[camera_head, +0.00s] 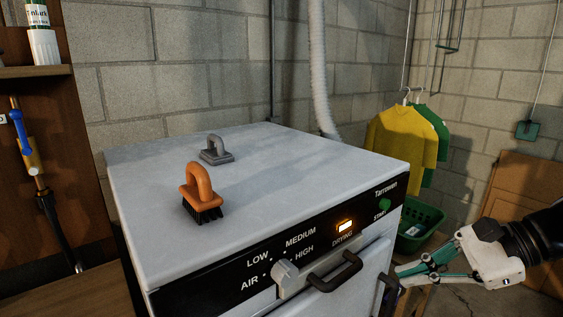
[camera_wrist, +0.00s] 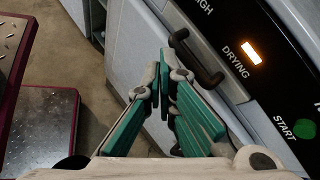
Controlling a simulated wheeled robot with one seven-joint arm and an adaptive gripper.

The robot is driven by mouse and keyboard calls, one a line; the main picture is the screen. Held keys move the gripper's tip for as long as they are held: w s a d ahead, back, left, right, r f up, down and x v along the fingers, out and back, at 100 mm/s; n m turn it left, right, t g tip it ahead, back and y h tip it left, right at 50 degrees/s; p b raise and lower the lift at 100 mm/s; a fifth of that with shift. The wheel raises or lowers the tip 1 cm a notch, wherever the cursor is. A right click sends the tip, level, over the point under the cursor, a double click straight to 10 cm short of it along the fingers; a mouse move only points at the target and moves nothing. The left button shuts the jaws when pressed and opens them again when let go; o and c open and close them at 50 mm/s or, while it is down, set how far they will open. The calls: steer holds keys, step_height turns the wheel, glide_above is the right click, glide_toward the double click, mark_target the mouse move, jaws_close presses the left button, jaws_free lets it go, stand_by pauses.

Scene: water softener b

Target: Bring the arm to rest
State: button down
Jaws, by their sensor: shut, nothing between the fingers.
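My gripper (camera_head: 399,272) is at the right in the head view, beside the front right of the dryer. It is shut and empty. In the wrist view the gripper's fingers (camera_wrist: 162,78) come together in front of the dryer's front (camera_wrist: 134,45). The white dryer (camera_head: 260,160) stands in the middle of the head view. Its black door handle (camera_head: 336,272) is left of my gripper, which looks apart from it. The handle also shows in the wrist view (camera_wrist: 197,58). The orange "DRYING" light (camera_head: 345,226) is lit, and the green start button (camera_head: 384,205) is above right of it.
An orange brush (camera_head: 200,192) and a grey handled block (camera_head: 215,150) sit on the dryer top. A green basket (camera_head: 420,226) and hanging yellow shirt (camera_head: 401,140) are behind it at right. A metal-topped platform (camera_wrist: 42,132) shows left in the wrist view.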

steer(key=s+a+r+n+h, duration=0.1)
steer(key=s+r+n+h, duration=0.1)
steer(key=s+n+h, duration=0.3)
steer(key=s+a+r+n+h, duration=0.1)
steer(key=s+n+h, duration=0.5)
steer(key=n, duration=0.5)
steer(key=shift+s+r+n+t+p, duration=0.3)
steer(key=shift+s+r+t+p, duration=0.1)
steer(key=shift+s, duration=0.85)
